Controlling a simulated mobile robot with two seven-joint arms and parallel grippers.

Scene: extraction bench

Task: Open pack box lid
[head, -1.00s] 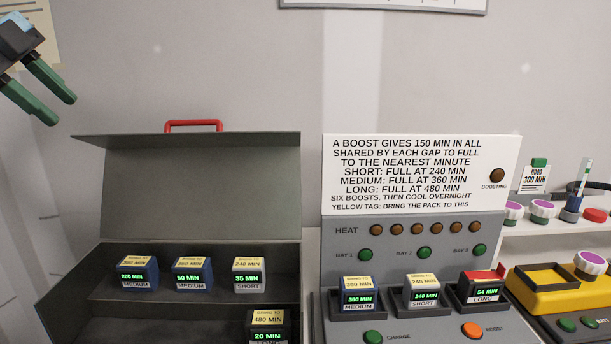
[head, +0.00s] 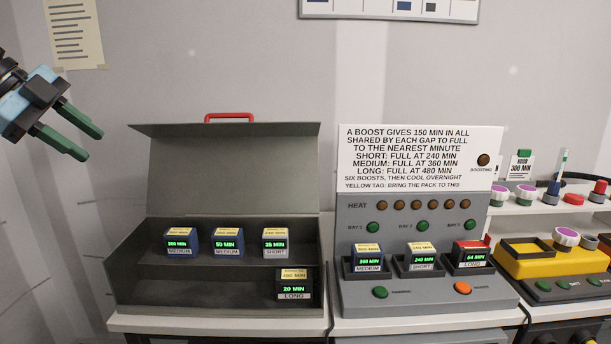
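The grey pack box (head: 205,293) stands on the bench at the left. Its lid (head: 235,172) is up and tilted back, with a red handle (head: 229,117) at its top edge. Inside are two blue MEDIUM packs (head: 181,243) (head: 228,243), a white SHORT pack (head: 275,243) and, lower at the front right, a black LONG pack (head: 293,285). My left gripper (head: 93,145) is open and empty, in the air up and left of the lid, apart from it. My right gripper is not in view.
Right of the box stands a grey charging station (head: 415,290) with three packs in its bays and a white instruction sign (head: 420,157). A yellow device (head: 550,263) and shelf items are at the far right. The air above the box is clear.

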